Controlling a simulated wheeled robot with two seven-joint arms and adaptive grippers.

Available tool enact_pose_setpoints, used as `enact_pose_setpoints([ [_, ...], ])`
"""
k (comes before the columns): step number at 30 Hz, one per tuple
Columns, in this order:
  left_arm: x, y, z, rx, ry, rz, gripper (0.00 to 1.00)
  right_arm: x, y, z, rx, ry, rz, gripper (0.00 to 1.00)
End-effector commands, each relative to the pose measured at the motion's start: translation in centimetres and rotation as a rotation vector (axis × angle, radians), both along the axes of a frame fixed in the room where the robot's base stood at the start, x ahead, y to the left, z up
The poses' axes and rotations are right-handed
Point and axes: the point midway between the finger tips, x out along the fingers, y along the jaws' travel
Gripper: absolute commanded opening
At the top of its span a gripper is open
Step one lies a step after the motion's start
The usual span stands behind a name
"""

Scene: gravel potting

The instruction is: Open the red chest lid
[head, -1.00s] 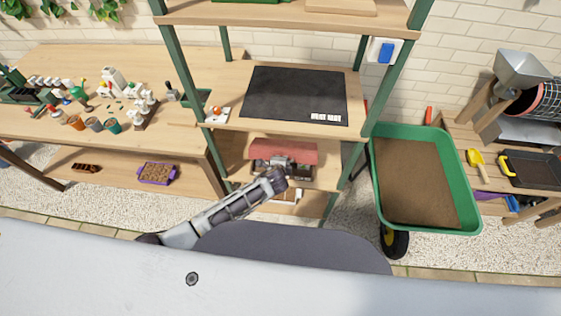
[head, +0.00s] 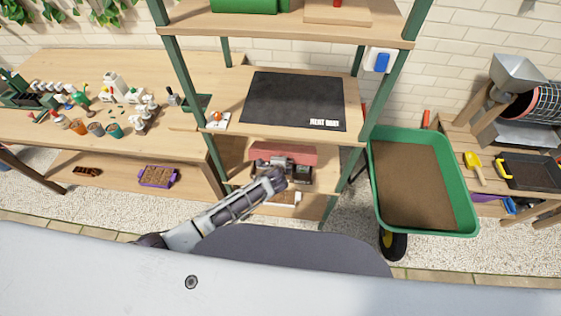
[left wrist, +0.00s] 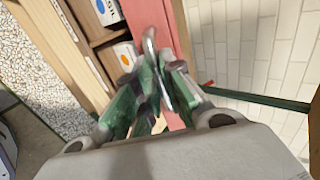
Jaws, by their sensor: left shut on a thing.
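The red chest lid (head: 284,153) shows on the lower shelf of the rack in the head view. My left forearm reaches up to the chest from below and hides part of its front. In the left wrist view the red lid (left wrist: 146,14) is a long strip running behind the fingers. My left gripper (left wrist: 150,95) is shut at the lid's edge, with a grey metal piece at its tips. The exact contact is blurred. Beside the lid, brown compartments hold white packets (left wrist: 125,55) with coloured dots. My right gripper is not in view.
The rack's green posts (head: 190,85) stand on both sides of the chest. A black mat (head: 295,100) lies on the shelf above. A green wheelbarrow (head: 376,190) of soil stands to the right. A wooden bench (head: 60,60) with pots and tools is at the left.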

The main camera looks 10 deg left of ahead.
Motion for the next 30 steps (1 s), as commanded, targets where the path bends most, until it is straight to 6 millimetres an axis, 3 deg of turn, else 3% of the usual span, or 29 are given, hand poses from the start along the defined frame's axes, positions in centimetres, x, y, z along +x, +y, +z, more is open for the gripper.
enact_pose_setpoints([
  [3,0.1,-0.1,0.2,-0.003,-0.003,-0.001,0.00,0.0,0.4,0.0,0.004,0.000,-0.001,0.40],
  [4,0.1,-0.1,0.2,-0.003,-0.003,-0.001,0.14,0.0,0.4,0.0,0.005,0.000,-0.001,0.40],
  [9,0.0,-0.1,0.1,-0.002,-0.002,-0.001,0.32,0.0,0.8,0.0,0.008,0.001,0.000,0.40],
  [30,-1.2,0.0,0.9,-0.001,0.000,-0.001,0.32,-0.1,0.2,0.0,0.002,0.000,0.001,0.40],
])
